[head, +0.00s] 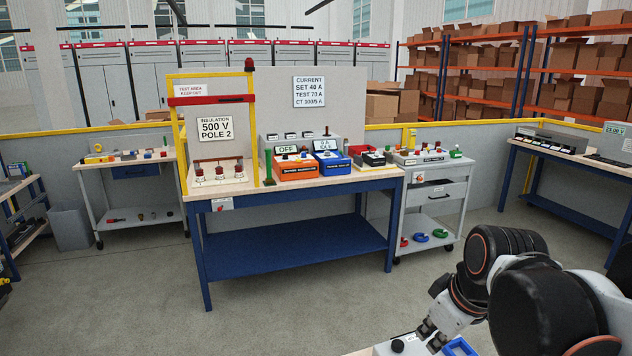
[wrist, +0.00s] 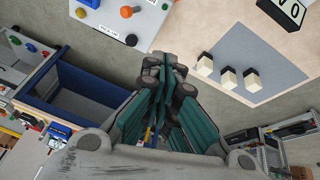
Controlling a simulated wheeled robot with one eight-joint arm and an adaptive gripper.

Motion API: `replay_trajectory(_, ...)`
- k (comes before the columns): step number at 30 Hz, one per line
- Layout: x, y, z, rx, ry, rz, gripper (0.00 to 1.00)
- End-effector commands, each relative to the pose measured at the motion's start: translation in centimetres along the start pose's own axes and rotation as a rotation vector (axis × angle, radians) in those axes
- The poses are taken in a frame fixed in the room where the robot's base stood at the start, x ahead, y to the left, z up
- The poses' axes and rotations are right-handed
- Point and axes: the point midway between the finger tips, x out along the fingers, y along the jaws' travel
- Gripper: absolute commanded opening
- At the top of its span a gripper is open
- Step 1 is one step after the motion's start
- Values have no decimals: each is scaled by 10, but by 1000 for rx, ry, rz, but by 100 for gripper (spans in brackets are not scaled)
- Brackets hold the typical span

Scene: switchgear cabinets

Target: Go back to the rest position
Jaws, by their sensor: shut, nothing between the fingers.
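My gripper (head: 428,332) is low at the right in the head view, at the end of my arm, in front of the test bench and beside a light panel with a black knob (head: 398,345). In the wrist view my gripper (wrist: 165,78) has its teal-lined fingers brought together, with nothing seen held between them. The fingers are clear of the surfaces around them as far as I can tell. No marker for a rest position shows.
The blue-framed bench (head: 290,249) with test instruments stands ahead. A grey drawer cart (head: 434,203) is right of it. In the wrist view, a panel with an orange button (wrist: 126,12) and a grey plate with white blocks (wrist: 243,62) are near. Grey floor (head: 330,310) is open in front.

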Motion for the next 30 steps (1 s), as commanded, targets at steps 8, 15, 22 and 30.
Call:
replay_trajectory(8,-9,-36,40,310,112,93,0)
replay_trajectory(15,-5,-47,66,495,198,133,0)
replay_trajectory(22,-4,-48,70,532,216,139,0)
replay_trajectory(30,-4,-48,70,532,216,139,0)
